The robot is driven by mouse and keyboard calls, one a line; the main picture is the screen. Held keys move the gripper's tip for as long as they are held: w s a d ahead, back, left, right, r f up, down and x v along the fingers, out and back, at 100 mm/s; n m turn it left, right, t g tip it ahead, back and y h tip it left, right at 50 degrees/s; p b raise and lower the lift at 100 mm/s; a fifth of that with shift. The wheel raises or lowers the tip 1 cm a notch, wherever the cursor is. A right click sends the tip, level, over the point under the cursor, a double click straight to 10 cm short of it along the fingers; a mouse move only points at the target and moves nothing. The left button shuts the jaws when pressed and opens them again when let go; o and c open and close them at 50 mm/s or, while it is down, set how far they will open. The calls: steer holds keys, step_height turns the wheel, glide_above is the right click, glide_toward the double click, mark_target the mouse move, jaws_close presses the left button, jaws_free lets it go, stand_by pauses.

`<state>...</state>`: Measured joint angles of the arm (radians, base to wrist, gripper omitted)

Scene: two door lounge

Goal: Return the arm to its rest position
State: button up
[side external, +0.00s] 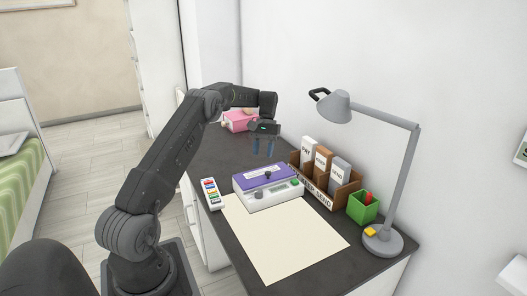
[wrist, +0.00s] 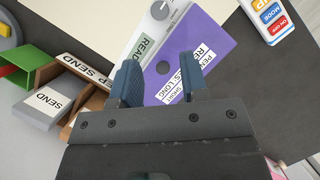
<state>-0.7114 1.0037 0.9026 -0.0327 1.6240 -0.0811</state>
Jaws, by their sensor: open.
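My gripper (side external: 263,147) hangs pointing down above the far part of the dark desk, with its blue fingers apart and nothing between them. In the wrist view my gripper (wrist: 160,85) shows both fingers spread over the purple-topped device below. That white and purple device (side external: 268,183) sits on the desk, with a dial and labels, and it also shows in the wrist view (wrist: 208,38). The fingers look above the device, apart from it. My arm is bent, rising from its base at the lower left and reaching right over the desk.
A cream sheet (side external: 285,235) lies in front of the device. A remote (side external: 210,193) lies to its left. A sorter with labelled slots (side external: 345,193), a green cup (side external: 362,208) and a grey lamp (side external: 383,240) stand along the wall. A pink box (side external: 238,121) is at the back.

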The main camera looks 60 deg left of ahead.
steer(key=s+d+r+m+t+y, duration=0.3)
steer(key=d+r+m, duration=0.1)
steer(key=d+r, duration=1.4)
steer(key=s+d+f+m+t, duration=0.2)
steer(key=s+d+m+t, duration=0.3)
steer(key=s+d, duration=1.2)
steer(key=s, duration=0.3)
steer(key=shift+s+d+t, duration=0.2)
steer(key=shift+d+t, duration=0.05)
steer(key=shift+t, duration=0.05)
